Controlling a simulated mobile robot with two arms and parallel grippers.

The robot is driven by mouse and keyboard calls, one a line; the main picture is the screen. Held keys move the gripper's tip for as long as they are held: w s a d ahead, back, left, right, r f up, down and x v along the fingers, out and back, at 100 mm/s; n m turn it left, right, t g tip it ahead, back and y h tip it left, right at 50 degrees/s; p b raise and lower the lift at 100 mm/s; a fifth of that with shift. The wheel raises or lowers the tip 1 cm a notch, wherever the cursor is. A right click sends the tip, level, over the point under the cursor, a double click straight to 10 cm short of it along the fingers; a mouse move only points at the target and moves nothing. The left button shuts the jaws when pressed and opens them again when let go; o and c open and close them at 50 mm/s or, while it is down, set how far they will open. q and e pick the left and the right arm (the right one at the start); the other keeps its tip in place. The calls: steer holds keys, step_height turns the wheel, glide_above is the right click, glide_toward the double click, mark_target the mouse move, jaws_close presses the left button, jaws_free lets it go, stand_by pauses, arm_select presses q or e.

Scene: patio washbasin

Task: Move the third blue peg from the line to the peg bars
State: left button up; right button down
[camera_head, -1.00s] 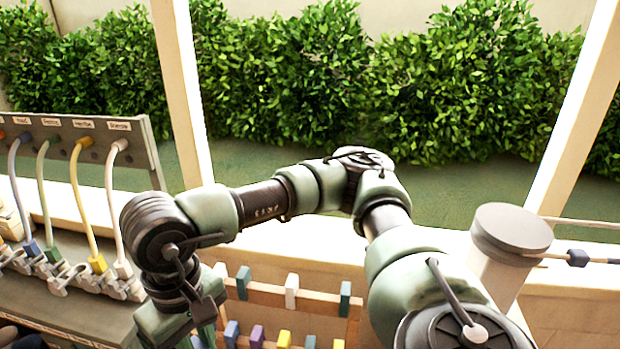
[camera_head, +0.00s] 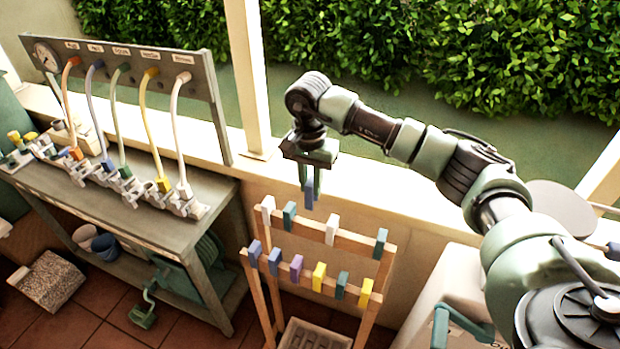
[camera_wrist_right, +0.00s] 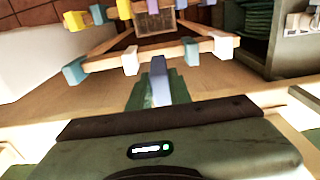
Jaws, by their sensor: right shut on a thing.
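My right gripper (camera_head: 311,178) is shut on a blue peg (camera_head: 310,199), which points down from its fingers. The peg also shows between the fingers in the right wrist view (camera_wrist_right: 158,78). The gripper is in the air above and behind the wooden peg bars (camera_head: 312,229), apart from them. The rear bar carries white and teal pegs with gaps between them. The front bar carries blue, purple, yellow and teal pegs. At the right edge, part of the line shows with a blue peg (camera_head: 613,250) on it. My left gripper is out of view.
A bench (camera_head: 150,222) with coloured hoses and taps stands left of the bars. A white post (camera_head: 248,80) and pale ledge are behind. A crate (camera_head: 310,337) sits below the bars. A round grey lid (camera_head: 560,212) is at the right.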

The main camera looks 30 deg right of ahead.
mark_target(310, 193)
step_height(310, 193, down, 3)
steer(key=shift+a+r+b, duration=0.15)
steer(key=shift+b, duration=0.4)
steer(key=shift+f+b, duration=1.35)
steer(key=shift+f, duration=1.6)
steer(key=shift+f+b, duration=1.1)
steer(key=shift+f, duration=0.2)
steer(key=c, duration=1.2)
jaws_free()
steer(key=shift+r, duration=0.1)
step_height(310, 193, up, 8)
steer(key=p, duration=0.4)
